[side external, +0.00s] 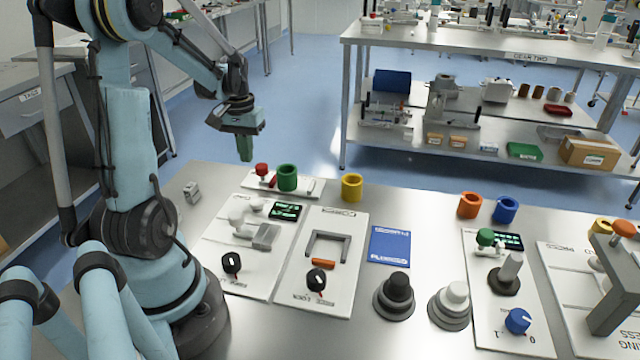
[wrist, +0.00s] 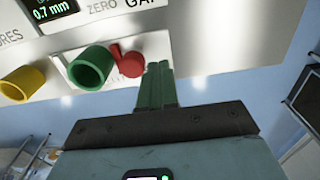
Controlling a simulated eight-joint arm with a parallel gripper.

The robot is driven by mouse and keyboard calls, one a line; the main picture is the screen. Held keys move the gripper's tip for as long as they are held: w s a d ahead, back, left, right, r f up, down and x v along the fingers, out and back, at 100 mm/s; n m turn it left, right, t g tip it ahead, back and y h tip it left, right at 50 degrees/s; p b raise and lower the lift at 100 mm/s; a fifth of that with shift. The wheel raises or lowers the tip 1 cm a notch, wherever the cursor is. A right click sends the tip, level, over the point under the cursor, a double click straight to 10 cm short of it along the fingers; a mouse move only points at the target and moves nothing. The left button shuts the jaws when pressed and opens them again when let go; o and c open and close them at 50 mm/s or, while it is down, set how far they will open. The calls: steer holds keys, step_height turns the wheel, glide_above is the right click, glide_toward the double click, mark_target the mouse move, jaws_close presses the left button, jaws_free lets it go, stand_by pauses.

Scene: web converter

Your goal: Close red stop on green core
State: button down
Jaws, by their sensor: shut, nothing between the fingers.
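The green core (side external: 288,178) is a hollow green cylinder on a small white plate at the back left of the bench. The red stop (side external: 262,170) has a round knob and stands just left of the core on the same plate. In the wrist view the green core (wrist: 91,68) shows its open bore, and the red stop (wrist: 128,61) sits close beside it, with a small lever part rising toward the core. My gripper (side external: 246,158) has green fingers, hangs above and behind the plate, and is shut and empty. In the wrist view its fingertips (wrist: 159,68) appear just right of the red stop.
A yellow core (side external: 352,187) stands right of the plate. White panels with black knobs (side external: 231,263) and a small display (side external: 285,211) lie in front. Orange (side external: 470,205) and blue (side external: 506,210) cores stand farther right. The space behind the bench edge is open.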

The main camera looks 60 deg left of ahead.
mark_target(261, 165)
steer(key=shift+f, duration=1.7)
steer(key=shift+w+d, duration=1.65)
stand_by(2.2)
steer(key=shift+s+a, duration=0.1)
steer(key=shift+s+a, duration=0.25)
steer(key=shift+s+a, duration=0.1)
steer(key=shift+s, duration=0.05)
steer(key=shift+r, duration=0.15)
steer(key=shift+r, duration=3.35)
